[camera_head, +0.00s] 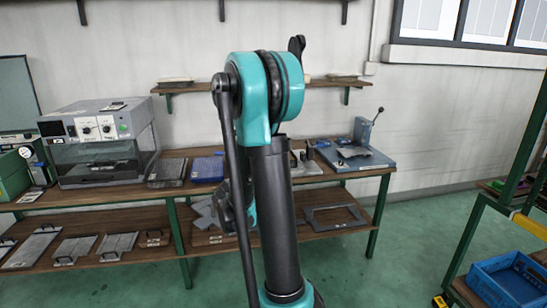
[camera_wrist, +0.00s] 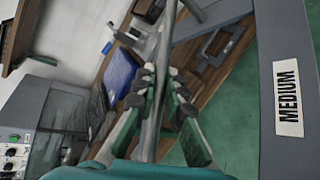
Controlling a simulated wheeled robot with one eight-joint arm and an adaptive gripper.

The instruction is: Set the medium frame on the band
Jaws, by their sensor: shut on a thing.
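The medium frame (camera_wrist: 265,60) is a grey piece with a white label reading MEDIUM, large along the right side of the wrist view. A grey bar runs between the fingers of my gripper (camera_wrist: 160,84), which is shut on it. The bar appears to belong to the frame; its join is out of view. In the head view my arm hides most of the gripper and the held frame. A yellow strip (camera_head: 529,226) lies on the green rack at the right edge; I cannot tell whether it is the band.
A two-level bench (camera_head: 180,225) stands along the wall. It bears a grey machine (camera_head: 100,140), a blue tray (camera_head: 207,169) and a blue-grey press (camera_head: 356,158). Another open frame (camera_head: 333,217) lies on its lower shelf. A blue crate (camera_head: 508,280) sits at lower right.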

